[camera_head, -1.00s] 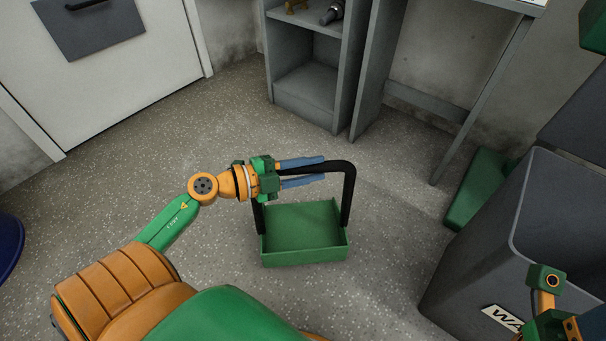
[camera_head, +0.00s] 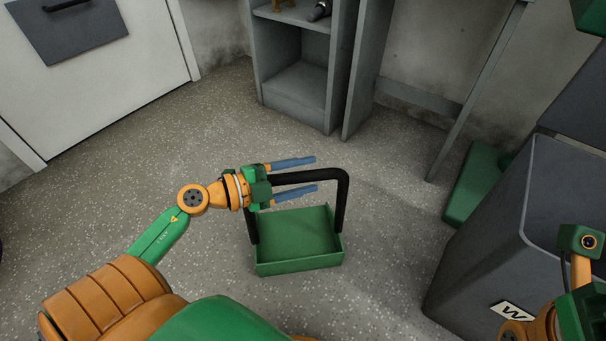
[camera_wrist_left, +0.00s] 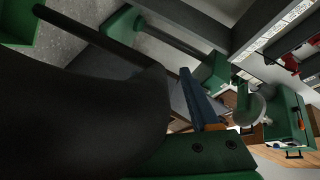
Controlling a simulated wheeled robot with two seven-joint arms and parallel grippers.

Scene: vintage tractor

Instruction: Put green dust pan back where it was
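The green dust pan (camera_head: 300,238) sits upright on the floor in the head view, its shallow tray facing up and its tall black handle arching over it. My left gripper (camera_head: 303,176) is at the left part of the handle's top bar. Its two blue fingers are spread, one above and one below the bar, with gaps showing on both sides. In the left wrist view, the black handle (camera_wrist_left: 85,115) fills the near left, beside a blue finger (camera_wrist_left: 197,98). A corner of the tray (camera_wrist_left: 18,20) shows at top left. My right arm shows at lower right; its gripper fingers do not.
A grey shelf unit (camera_head: 296,92) stands behind the dust pan. A dark grey bin (camera_head: 500,225) stands to the right, and a green object (camera_head: 474,185) lies on the floor behind it. A white door (camera_head: 95,75) is at upper left. Speckled floor around the pan is clear.

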